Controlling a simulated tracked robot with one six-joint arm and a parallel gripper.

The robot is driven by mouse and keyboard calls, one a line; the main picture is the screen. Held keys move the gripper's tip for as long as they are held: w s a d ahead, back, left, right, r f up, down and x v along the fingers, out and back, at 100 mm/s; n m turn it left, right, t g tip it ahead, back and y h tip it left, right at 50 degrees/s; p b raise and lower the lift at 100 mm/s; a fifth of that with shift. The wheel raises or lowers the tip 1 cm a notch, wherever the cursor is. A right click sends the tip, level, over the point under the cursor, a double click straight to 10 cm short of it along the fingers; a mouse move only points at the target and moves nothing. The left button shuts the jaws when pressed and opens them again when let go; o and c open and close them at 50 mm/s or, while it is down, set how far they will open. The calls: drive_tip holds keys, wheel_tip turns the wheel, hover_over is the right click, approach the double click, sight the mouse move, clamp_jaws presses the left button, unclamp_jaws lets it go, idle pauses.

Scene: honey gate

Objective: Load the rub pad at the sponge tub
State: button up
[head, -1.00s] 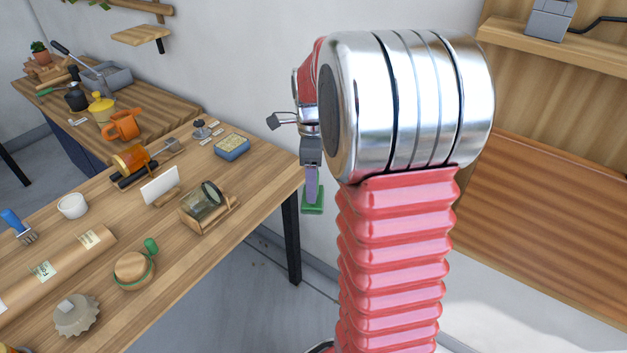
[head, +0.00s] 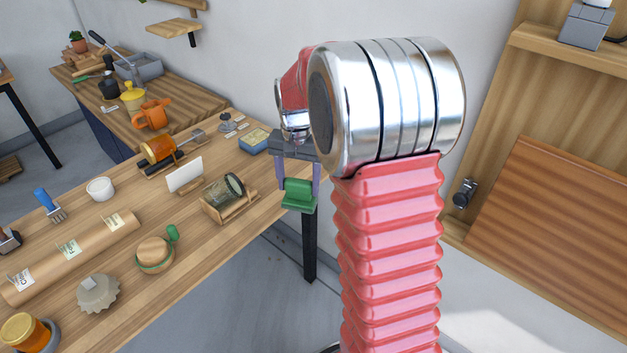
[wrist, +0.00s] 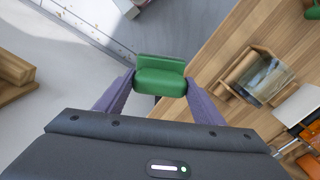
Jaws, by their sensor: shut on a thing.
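My gripper (head: 299,184) is shut on a green block-shaped piece, which I take to be the rub pad (head: 298,194). It hangs between the two purple fingers, in the air just off the right end of the table. In the wrist view the green pad (wrist: 161,78) sits between both fingertips, with a raised lip along its far side. The sponge tub (head: 254,148), blue with a yellow sponge top, stands on the table's far right corner, behind and left of my gripper. The pad and the tub are apart.
A glass jar lies on a wooden cradle (head: 229,207) near the table's right edge.

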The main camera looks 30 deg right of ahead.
drive_tip(key=w+a+f+n, duration=0.1)
drive_tip(key=a+f+n, duration=0.1)
drive_tip(key=a+n, duration=0.2)
drive_tip(key=w+a+f+n, duration=0.2)
drive_tip(key=a+n, duration=0.3)
drive_tip(key=a, duration=0.5)
drive_tip(key=shift+w+f, duration=0.15)
drive_tip(key=shift+w, duration=0.15)
drive_tip(key=shift+a, duration=0.25)
